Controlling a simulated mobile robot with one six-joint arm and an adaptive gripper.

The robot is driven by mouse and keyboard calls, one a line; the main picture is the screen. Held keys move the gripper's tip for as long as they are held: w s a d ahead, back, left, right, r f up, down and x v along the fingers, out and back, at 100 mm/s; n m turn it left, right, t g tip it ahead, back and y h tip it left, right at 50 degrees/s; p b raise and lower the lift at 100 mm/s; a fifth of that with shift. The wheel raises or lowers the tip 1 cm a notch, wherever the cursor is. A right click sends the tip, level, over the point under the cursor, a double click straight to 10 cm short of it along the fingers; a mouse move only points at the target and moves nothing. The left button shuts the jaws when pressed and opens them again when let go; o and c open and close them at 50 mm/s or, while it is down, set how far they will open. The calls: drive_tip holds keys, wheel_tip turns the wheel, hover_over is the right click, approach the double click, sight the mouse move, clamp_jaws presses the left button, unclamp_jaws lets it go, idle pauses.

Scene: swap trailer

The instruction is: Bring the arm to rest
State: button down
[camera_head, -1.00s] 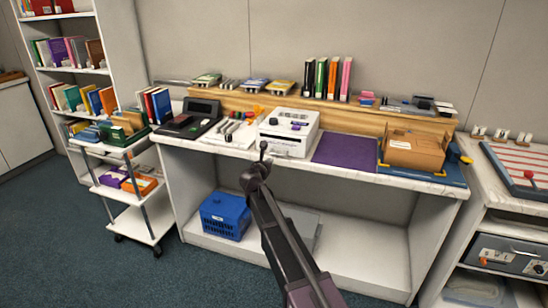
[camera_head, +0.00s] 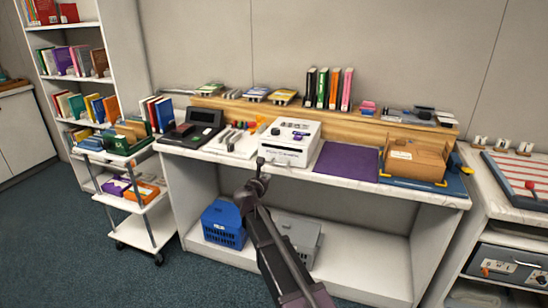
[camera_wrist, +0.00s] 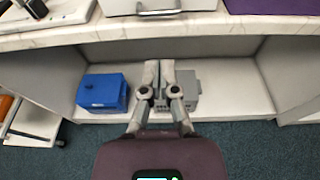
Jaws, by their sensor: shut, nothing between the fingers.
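My gripper (camera_head: 260,163) shows in the head view in front of the counter, with my dark arm reaching up from the bottom of the picture. In the wrist view my gripper (camera_wrist: 158,66) points toward the open space under the counter (camera_wrist: 60,37). Its two fingers are together and nothing is held. It appears clear of the counter and of the objects on it. Part of the grey box (camera_wrist: 187,86) on the lower shelf is hidden behind the fingers in the wrist view.
A blue crate (camera_head: 224,222) and the grey box stand on the lower shelf (camera_head: 350,272). On the counter are a white machine (camera_head: 289,140), a purple mat (camera_head: 346,163) and a cardboard box (camera_head: 416,158). A wheeled cart (camera_head: 150,230) stands left. Carpet (camera_head: 60,240) is clear at front left.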

drive_tip(key=s+d+f+m+g+h, duration=0.1)
drive_tip(key=s+d+f+m+g, duration=0.4)
drive_tip(key=d+m, duration=0.45)
drive_tip(key=s+d+f+m+g+h, duration=0.1)
drive_tip(key=s+d+f+m+g, duration=0.25)
drive_tip(key=s+d+m, duration=0.6)
drive_tip(key=s+d+f+m+g+y, duration=0.3)
drive_tip(key=s+m, duration=0.4)
drive_tip(key=s, duration=0.2)
drive_tip(key=s+d+f+m+g+y, duration=0.35)
drive_tip(key=s+m, duration=0.25)
drive_tip(key=s, duration=0.2)
wheel_tip(320, 180, up, 18)
drive_tip(key=p, duration=1.8)
drive_tip(key=shift+s+r+m, duration=0.25)
drive_tip(key=shift+m, duration=0.15)
drive_tip(key=shift+d+h, duration=0.1)
drive_tip(key=shift+h, duration=0.15)
